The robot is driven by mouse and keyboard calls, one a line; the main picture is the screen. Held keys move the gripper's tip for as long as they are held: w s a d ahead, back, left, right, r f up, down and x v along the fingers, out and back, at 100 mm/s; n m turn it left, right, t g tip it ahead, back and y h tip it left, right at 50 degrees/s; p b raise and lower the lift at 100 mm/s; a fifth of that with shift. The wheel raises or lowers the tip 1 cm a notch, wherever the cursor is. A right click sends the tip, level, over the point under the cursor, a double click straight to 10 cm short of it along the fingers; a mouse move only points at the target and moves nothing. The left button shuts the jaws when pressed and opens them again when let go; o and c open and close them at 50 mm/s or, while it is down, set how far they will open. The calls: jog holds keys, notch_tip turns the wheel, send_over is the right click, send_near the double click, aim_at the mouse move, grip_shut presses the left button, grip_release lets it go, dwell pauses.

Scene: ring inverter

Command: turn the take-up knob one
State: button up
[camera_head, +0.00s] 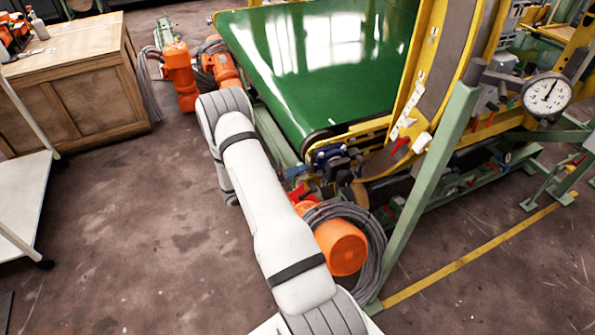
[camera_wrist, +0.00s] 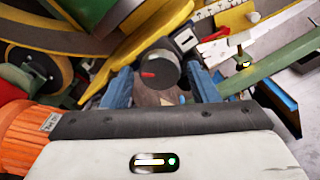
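The take-up knob is a dark grey round knob (camera_wrist: 160,69) with a red mark on its face, in the upper middle of the wrist view. My gripper (camera_wrist: 160,76) has two blue fingers, one on each side of the knob in that view. Gaps show between each finger and the knob, so the gripper is open and holds nothing. I cannot tell how far the fingertips are from the knob in depth. In the head view, the wrist end of my arm is at the near corner of the green belt (camera_head: 330,65), where the knob cannot be made out clearly.
A yellow frame (camera_head: 425,65) and a green post (camera_head: 430,185) stand right of the belt corner. A dial gauge (camera_head: 546,95) is further right. An orange motor (camera_head: 342,247) with coiled cable lies below. A wooden cabinet (camera_head: 95,100) stands left; the floor between is open.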

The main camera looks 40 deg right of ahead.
jog(key=shift+o, duration=0.4)
jog(key=shift+r, duration=0.1)
jog(key=v, duration=0.7)
jog(key=shift+a+b, duration=0.35)
jog(key=shift+a, duration=0.05)
jog(key=shift+w, duration=0.1)
